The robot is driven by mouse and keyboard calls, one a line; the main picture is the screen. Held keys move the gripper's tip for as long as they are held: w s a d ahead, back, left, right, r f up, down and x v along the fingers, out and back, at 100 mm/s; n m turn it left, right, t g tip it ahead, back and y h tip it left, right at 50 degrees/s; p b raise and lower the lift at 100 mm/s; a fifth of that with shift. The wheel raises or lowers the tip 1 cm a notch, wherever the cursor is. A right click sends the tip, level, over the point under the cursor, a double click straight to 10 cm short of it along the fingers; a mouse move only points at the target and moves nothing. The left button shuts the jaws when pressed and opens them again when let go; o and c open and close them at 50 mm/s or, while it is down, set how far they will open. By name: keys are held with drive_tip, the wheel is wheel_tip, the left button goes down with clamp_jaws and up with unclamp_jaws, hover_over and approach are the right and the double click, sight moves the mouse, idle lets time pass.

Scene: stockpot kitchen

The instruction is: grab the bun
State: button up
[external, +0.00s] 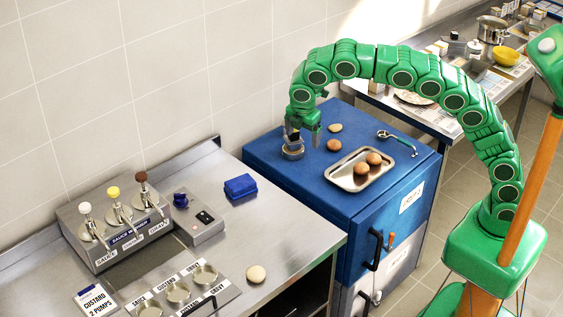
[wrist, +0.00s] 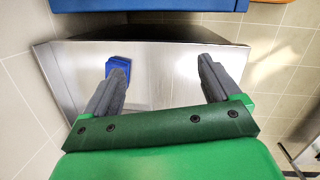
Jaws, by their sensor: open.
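Two brown buns (external: 368,162) sit on a metal tray (external: 349,185) on the blue cabinet top. Another brown bun (external: 334,145) lies on the blue top just behind the tray, and a paler flat round piece (external: 335,128) lies farther back. A pale bun (external: 256,274) lies on the steel counter. My gripper (external: 302,138) hangs over the back left of the blue top, left of the buns. In the wrist view my gripper (wrist: 160,76) is open, with its fingers wide apart and nothing between them. No bun shows in that view.
A small round metal object (external: 293,152) is right below my gripper; I cannot tell if they touch. The steel counter (external: 225,230) holds a blue block (external: 240,186) and a sauce pump station (external: 115,228).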

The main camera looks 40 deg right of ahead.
drive_tip(key=a+f+n, duration=0.3)
drive_tip(key=a, duration=0.6)
drive_tip(key=n+y, duration=0.1)
drive_tip(key=n, duration=1)
hover_over(256, 270)
drive_tip(key=s, duration=0.1)
wheel_tip(256, 270, down, 12)
drive_tip(key=shift+a+f, duration=0.15)
drive_tip(key=shift+w+f, duration=0.2)
drive_tip(key=shift+f, duration=1.75)
drive_tip(key=shift+w+f, duration=0.2)
drive_tip(key=shift+f, duration=1.7)
drive_tip(key=c, duration=1.1)
